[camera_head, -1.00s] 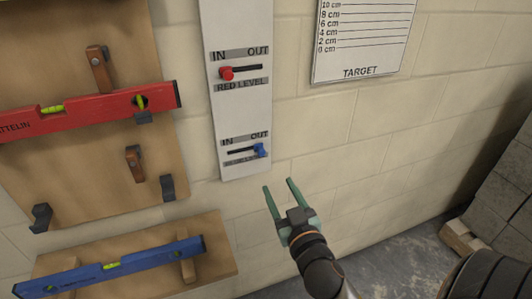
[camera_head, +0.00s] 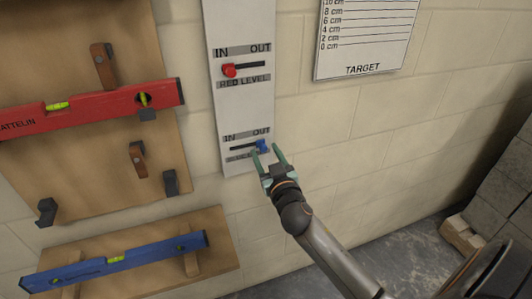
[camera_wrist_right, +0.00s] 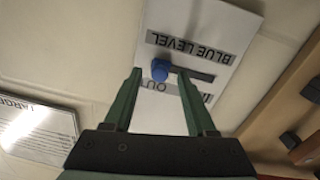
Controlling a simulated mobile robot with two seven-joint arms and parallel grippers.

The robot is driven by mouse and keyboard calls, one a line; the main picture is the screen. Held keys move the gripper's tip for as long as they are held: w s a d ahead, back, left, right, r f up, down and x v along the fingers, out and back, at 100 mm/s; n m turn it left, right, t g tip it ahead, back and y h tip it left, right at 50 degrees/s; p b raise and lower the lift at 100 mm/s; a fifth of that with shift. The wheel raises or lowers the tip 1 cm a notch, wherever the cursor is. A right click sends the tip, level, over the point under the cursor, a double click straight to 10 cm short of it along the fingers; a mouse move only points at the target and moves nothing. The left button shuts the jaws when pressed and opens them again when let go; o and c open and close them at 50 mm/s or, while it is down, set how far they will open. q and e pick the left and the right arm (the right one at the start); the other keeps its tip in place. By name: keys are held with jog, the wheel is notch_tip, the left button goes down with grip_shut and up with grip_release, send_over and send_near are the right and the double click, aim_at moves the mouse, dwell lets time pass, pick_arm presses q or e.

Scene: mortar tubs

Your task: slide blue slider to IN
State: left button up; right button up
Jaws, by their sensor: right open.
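The blue slider (camera_head: 262,145) is a small blue knob at the OUT end of a dark slot on the white wall panel (camera_head: 240,105). In the right wrist view the blue slider (camera_wrist_right: 160,70) shows between the fingers, beyond their tips. My right gripper (camera_head: 267,152) is open, with its green fingertips close to the knob. In the right wrist view my right gripper (camera_wrist_right: 160,75) has a finger on either side of the knob. I cannot tell whether a finger touches it. My left gripper is not in view.
The red slider (camera_head: 229,70) sits at IN higher on the panel. A red level (camera_head: 80,109) hangs on a board at left, and a blue level (camera_head: 120,261) rests on a lower board. A TARGET chart (camera_head: 365,40) hangs at right. Grey blocks (camera_head: 500,165) are stacked at far right.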

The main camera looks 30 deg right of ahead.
jog(key=shift+w, duration=0.15)
grip_shut()
dwell(0.4)
dwell(1.0)
